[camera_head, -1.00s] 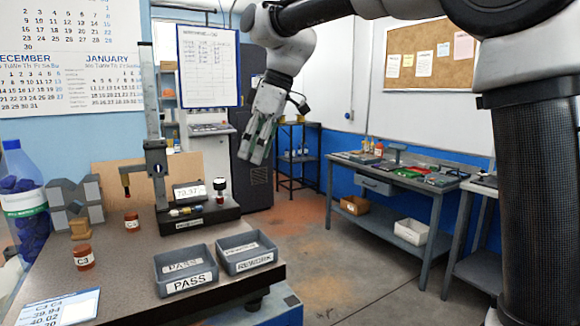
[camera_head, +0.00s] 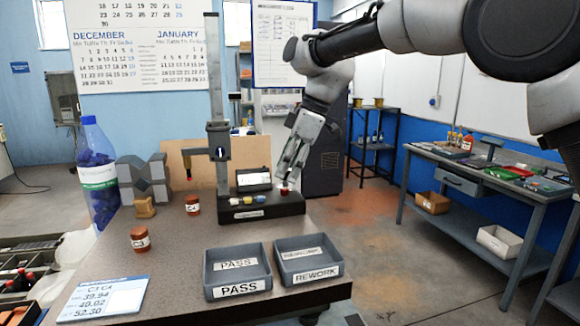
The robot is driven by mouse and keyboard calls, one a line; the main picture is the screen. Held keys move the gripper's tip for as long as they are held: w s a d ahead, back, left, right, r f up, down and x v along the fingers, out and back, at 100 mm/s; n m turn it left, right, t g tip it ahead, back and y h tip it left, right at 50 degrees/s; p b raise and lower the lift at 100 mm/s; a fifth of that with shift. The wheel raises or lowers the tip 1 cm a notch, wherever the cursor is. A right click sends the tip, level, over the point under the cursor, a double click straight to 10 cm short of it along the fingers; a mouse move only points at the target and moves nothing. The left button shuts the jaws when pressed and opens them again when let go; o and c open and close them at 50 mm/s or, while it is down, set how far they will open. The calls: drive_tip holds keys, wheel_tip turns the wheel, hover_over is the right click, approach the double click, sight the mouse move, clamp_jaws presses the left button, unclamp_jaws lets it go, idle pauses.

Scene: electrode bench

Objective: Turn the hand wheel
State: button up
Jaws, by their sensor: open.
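A measuring stand with a tall grey column (camera_head: 214,75) and a black base (camera_head: 262,208) stands at the bench's back edge. Its carriage (camera_head: 218,135) carries a small round white-faced part (camera_head: 219,152), which may be the hand wheel; it is too small to tell. A small red piece with a pale top (camera_head: 285,190) sits at the base's right end. My gripper (camera_head: 290,177) is open and points down. Its fingertips appear just above or in front of that red piece, right of the column; contact is unclear.
Grey PASS (camera_head: 238,287) and REWORK (camera_head: 310,272) trays lie at the bench front. Brown jars (camera_head: 140,240) (camera_head: 192,205), a grey V-shaped block (camera_head: 145,178) and a blue-filled bottle (camera_head: 97,180) stand left. A card (camera_head: 103,298) lies front left. A side table (camera_head: 485,178) stands right.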

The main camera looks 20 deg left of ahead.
drive_tip(key=shift+c, duration=0.2)
drive_tip(key=c, duration=1)
drive_tip(key=shift+o, duration=0.2)
drive_tip(key=shift+s+m, duration=0.1)
drive_tip(key=shift+m, duration=0.2)
drive_tip(key=m+t, duration=0.1)
drive_tip(key=m, duration=0.2)
drive_tip(key=shift+s+m+t, duration=0.15)
drive_tip(key=shift+m+t, duration=0.25)
drive_tip(key=m+t, duration=0.1)
drive_tip(key=m, duration=0.1)
drive_tip(key=m+t, duration=0.1)
drive_tip(key=m, duration=0.2)
drive_tip(key=shift+s+a+h, duration=0.15)
drive_tip(key=shift+h, duration=0.15)
drive_tip(key=m, duration=0.3)
drive_tip(key=m+t+h, duration=0.1)
drive_tip(key=m, duration=0.1)
drive_tip(key=shift+s+a+m+h, duration=0.1)
drive_tip(key=shift+a+m+h, duration=0.05)
drive_tip(key=shift+m+h, duration=0.2)
drive_tip(key=m+h, duration=0.1)
drive_tip(key=m, duration=0.1)
drive_tip(key=m+t, duration=0.1)
drive_tip(key=m, duration=0.2)
drive_tip(key=shift+a+h, duration=0.1)
drive_tip(key=shift+h, duration=0.25)
